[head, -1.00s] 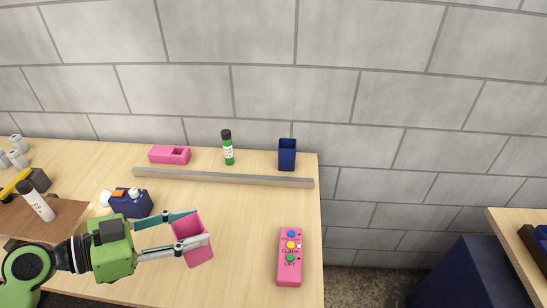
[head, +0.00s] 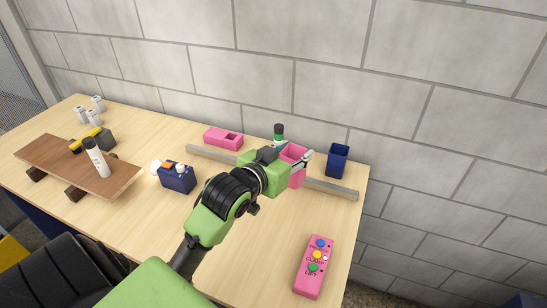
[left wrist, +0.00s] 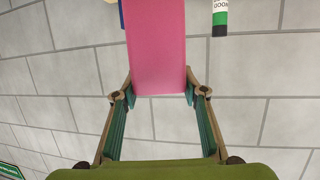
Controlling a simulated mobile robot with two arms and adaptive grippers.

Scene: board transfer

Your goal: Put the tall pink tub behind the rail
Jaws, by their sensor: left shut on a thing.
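The tall pink tub (head: 297,178) is held in my left gripper (head: 295,158), above the rail's right half in the head view. The left wrist view shows both fingers of the gripper (left wrist: 160,78) closed on the sides of the tub (left wrist: 156,45). The long grey rail (head: 225,160) runs along the back of the table, and the tub and gripper hide part of it. I cannot tell whether the tub's base is clear of the rail or touching it. My right gripper is not in view.
A pink button box (head: 315,268) lies in front. A blue box (head: 177,178) and wooden board (head: 65,165) are left.

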